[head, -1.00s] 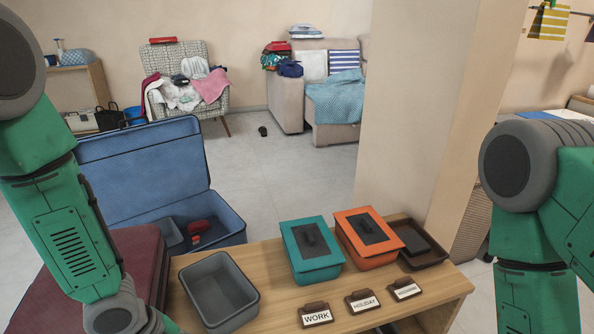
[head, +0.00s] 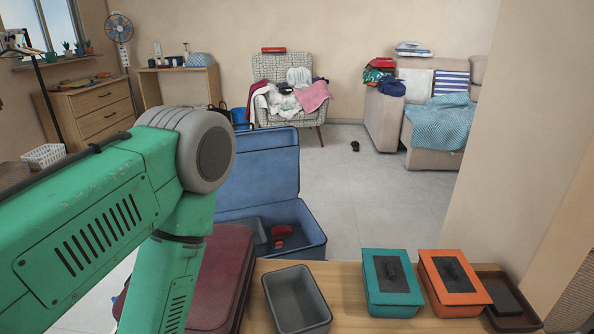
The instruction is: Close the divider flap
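A blue suitcase (head: 322,244) lies open beyond the table, its lid (head: 257,172) standing up at the back. Inside it are a grey-blue compartment (head: 258,232) at the left and a small red item (head: 281,232). A maroon padded panel or case (head: 222,272) lies in front of it at the left, partly hidden by my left arm. I cannot tell which part is the divider flap. My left arm crosses the left side of the view, and its gripper is out of frame. My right arm and gripper are out of view.
On the wooden table (head: 350,323) stand an empty grey bin (head: 298,300), a teal lidded box (head: 391,283), an orange lidded box (head: 454,283) and a dark brown tray (head: 515,318). A pillar (head: 520,130) stands at the right. The floor (head: 390,205) behind is mostly clear.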

